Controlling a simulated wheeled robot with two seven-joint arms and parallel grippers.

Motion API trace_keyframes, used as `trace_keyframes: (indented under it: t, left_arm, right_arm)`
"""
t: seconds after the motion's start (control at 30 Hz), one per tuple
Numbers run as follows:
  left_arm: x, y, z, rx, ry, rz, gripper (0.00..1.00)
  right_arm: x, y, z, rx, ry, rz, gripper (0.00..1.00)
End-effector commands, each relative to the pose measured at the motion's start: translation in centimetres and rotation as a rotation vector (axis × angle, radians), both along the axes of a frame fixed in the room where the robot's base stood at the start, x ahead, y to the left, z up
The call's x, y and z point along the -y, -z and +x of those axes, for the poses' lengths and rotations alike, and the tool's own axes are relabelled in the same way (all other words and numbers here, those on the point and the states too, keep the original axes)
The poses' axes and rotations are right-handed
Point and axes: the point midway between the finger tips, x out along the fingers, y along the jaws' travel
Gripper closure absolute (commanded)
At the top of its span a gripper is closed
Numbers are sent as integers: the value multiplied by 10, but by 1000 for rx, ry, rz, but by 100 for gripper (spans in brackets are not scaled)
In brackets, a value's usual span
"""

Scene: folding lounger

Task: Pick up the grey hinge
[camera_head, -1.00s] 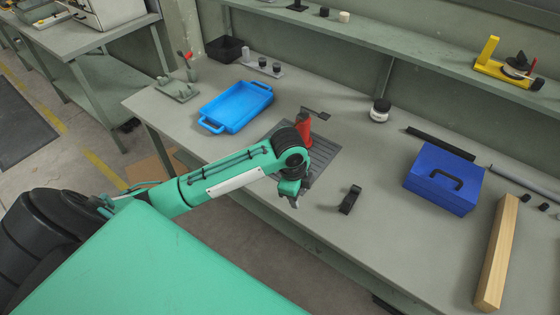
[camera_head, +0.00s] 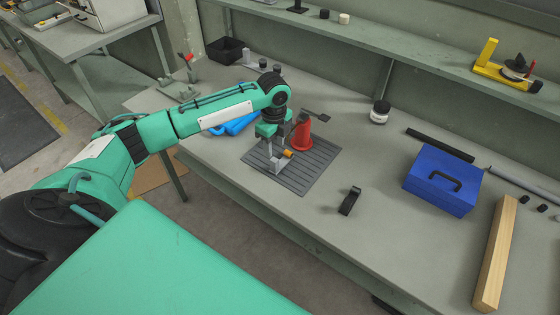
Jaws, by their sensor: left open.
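A small light grey piece with an orange cylinder (camera_head: 281,163), which looks like the grey hinge, stands on the dark grooved mat (camera_head: 310,175). My left gripper (camera_head: 277,148) is open and points down right over this piece, very close to it. Its fingers overlap the piece in the picture, so I cannot tell whether they touch it. A red cone-shaped thing (camera_head: 303,135) stands on the mat just right of the gripper. My right gripper does not show.
A dark flat piece (camera_head: 317,117) lies by the red cone. A black clip-like thing (camera_head: 350,201), a blue box (camera_head: 443,180) and a wooden beam (camera_head: 496,255) are to the right. The table's front middle is clear.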

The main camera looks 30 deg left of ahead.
Motion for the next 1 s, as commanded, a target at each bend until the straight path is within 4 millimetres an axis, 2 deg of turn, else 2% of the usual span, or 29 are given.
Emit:
trace_keyframes:
  t: [0.1, 0.37, 0.6, 0.7, 0.9, 0.93, 1.0]
  left_arm:
    - [0, 18, 0, -2, 0, 1, 56]
    - [0, 37, -1, -2, -1, 1, 56]
    - [-1, 72, -2, -1, 0, 1, 56]
    - [-1, 79, -2, 0, 0, 1, 56]
    - [-1, 80, -2, 1, 1, 2, 56]
    - [-1, 80, -2, 1, 1, 2, 58]
    - [-1, 80, -2, 1, 0, 2, 72]
  right_arm:
    - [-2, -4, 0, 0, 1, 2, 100]
    - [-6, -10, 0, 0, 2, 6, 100]
    - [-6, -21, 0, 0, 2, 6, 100]
    - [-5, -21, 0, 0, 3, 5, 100]
    - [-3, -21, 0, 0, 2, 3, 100]
    - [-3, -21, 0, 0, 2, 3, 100]
    - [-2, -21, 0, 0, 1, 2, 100]
